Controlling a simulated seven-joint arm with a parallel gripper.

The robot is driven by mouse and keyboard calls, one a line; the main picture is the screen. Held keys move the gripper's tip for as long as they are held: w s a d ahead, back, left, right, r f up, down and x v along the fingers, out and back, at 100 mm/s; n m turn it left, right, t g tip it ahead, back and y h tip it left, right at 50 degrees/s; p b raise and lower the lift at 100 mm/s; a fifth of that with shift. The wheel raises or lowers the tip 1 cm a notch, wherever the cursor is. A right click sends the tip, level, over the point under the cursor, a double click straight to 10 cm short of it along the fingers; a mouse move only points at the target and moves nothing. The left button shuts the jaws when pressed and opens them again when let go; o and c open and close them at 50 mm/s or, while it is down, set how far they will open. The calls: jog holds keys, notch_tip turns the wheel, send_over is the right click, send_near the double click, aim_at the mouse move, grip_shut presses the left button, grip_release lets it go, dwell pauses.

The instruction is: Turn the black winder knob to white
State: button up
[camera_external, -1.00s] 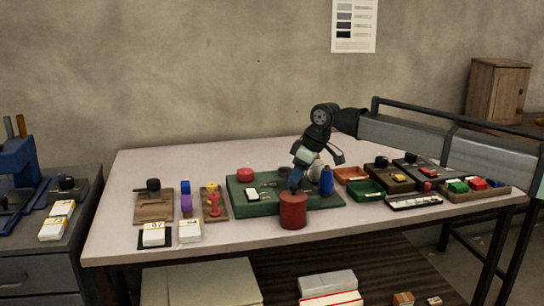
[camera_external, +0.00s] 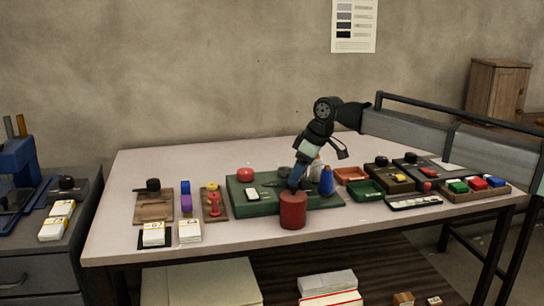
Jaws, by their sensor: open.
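Other black knobs stand on the brown board (camera_external: 152,185) at left and on the dark boards (camera_external: 381,161) at right. I cannot tell which one is the winder knob, nor see any white mark on them. Whether my gripper touches anything is unclear.
A blue cone (camera_external: 327,182) stands close to the right of my gripper, and a red knob (camera_external: 245,174) is to the left. Green (camera_external: 366,190) and orange (camera_external: 351,174) trays lie further right. White card stacks (camera_external: 154,234) lie at the front left. The table's back left is clear.

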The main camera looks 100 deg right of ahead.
jog(key=v, duration=1.2)
jog(key=shift+f, duration=0.1)
